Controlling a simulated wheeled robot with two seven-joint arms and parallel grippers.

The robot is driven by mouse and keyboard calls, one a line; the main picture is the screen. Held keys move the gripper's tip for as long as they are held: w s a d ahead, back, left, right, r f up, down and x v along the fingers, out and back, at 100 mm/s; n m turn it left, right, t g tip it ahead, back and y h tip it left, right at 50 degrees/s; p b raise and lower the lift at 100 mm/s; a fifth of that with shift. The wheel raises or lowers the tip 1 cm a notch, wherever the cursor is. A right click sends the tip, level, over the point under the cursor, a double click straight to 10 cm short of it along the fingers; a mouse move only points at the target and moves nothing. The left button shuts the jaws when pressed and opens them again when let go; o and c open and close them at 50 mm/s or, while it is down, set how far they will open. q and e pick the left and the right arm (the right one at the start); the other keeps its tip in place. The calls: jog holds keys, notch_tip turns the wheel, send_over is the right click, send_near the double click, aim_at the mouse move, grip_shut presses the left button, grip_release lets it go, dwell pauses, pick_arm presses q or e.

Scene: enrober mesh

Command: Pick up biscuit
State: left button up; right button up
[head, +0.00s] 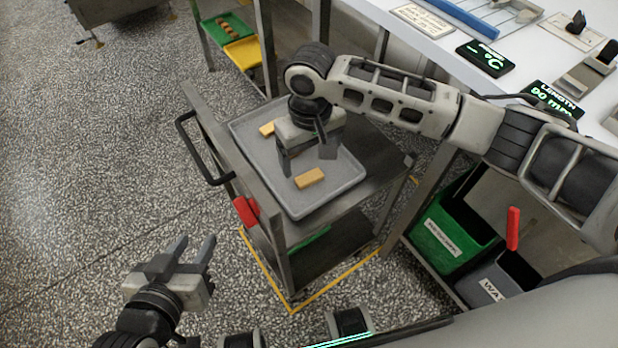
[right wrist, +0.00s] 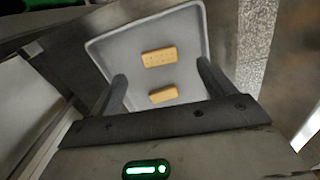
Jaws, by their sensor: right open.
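A tan rectangular biscuit (head: 310,178) lies flat on the grey tray (head: 335,197) on the cart. The right wrist view shows both biscuits, one nearer the fingers (right wrist: 163,94) and one farther off (right wrist: 160,57). My right gripper (head: 306,165) is open and empty, pointing down above the tray, with its fingers on either side of the view of the nearer biscuit. My left gripper (head: 194,240) is open and empty, low over the floor at the left of the cart.
The metal cart (head: 385,165) has a black handle (head: 198,150) and a red part (head: 246,210) on its left side. A white counter (head: 440,45) stands at the right. A green bin (head: 452,235) and a grey bin (head: 497,280) stand under it. Floor at left is clear.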

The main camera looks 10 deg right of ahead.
aim_at(310, 178)
jog(key=f, duration=0.2)
jog(key=f+b, duration=0.1)
jog(key=f, duration=0.4)
jog(key=shift+w+f+b, duration=0.1)
jog(key=shift+w+b, duration=0.15)
jog(key=shift+b, duration=0.05)
jog(key=c, duration=0.9)
